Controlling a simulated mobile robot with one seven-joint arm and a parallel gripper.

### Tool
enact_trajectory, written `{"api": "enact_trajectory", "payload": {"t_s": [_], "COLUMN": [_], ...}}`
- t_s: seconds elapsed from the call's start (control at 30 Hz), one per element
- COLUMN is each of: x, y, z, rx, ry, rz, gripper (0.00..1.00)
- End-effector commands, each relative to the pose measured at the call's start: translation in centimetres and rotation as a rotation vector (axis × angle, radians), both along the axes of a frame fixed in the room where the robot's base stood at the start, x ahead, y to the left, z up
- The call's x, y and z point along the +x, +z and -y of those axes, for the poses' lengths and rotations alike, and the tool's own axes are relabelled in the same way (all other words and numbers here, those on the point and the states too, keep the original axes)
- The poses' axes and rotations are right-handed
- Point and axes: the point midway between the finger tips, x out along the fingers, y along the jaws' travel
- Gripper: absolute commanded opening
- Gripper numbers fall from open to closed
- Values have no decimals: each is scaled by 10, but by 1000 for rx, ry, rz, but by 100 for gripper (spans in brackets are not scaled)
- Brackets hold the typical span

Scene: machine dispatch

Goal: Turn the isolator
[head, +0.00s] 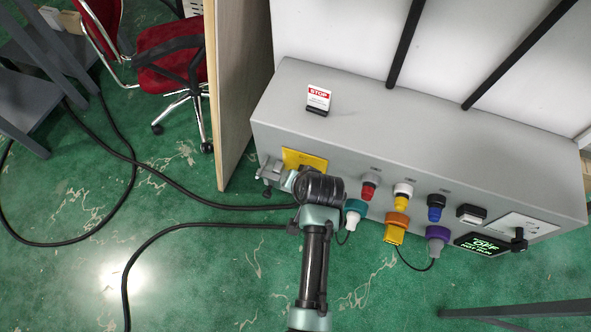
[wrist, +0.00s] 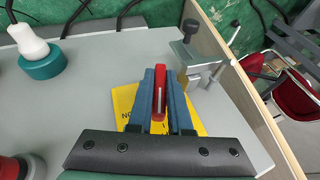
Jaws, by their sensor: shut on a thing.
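The isolator's red handle (wrist: 159,92), with a pale line along it, stands out from a yellow plate (wrist: 124,104) in the wrist view. My gripper (wrist: 160,80) is shut on the red handle, one blue finger on each side. In the head view the yellow plate (head: 306,158) sits at the left end of the grey machine panel (head: 400,140). My wrist and arm cover the handle there. Lettering on the plate is mostly hidden by my fingers.
A metal clamp (wrist: 204,62) stands close right of my gripper. A teal connector (wrist: 42,64) is to its left. Several coloured buttons and connectors line the panel, with a display (head: 483,244) reading OFF. A STOP sign (head: 318,98) stands on top. Black cables cross the green floor.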

Motion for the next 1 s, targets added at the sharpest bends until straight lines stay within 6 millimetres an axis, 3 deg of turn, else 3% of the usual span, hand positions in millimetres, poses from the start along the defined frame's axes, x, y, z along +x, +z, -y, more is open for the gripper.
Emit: {"api": "enact_trajectory", "payload": {"t_s": [0.03,0.43,1.0], "x": [8,9,9], "y": [15,10,8], "z": [3,4,5], "rx": [-45,-288,-365], "ry": [-6,-9,-10], "rz": [14,-62,-87], "gripper": [0,0,0]}}
